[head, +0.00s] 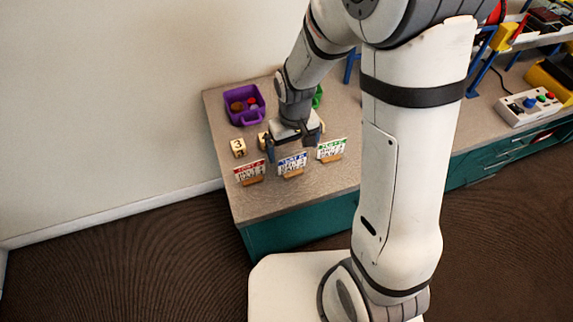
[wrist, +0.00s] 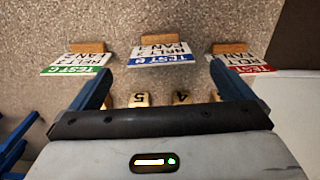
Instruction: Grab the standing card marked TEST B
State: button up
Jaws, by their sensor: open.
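The TEST B card (wrist: 162,57) has a blue strip and stands in a wooden holder, upside down in the wrist view. In the head view it is the middle card (head: 293,162) of a row of three. My gripper (wrist: 161,70) is open and empty. In the wrist view its fingers are spread to either side of the blue-strip card, which lies just beyond the fingertips, with no contact visible. In the head view my gripper (head: 289,147) is above the table, just behind the row.
The red-strip card (head: 250,171) and the green-strip TEST C card (head: 331,148) flank it closely. Number blocks, including a 3 (head: 238,147), 5 (wrist: 139,99) and 4 (wrist: 180,97), are behind the cards. A purple bin (head: 236,95) and partly hidden green bin (head: 317,98) stand farther back.

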aim_at(292, 171)
notch_tip(292, 171, down, 7)
jog(key=shift+s+r, duration=0.1)
jog(key=shift+r, duration=0.05)
jog(key=shift+c, duration=0.6)
jog(key=c, duration=0.9)
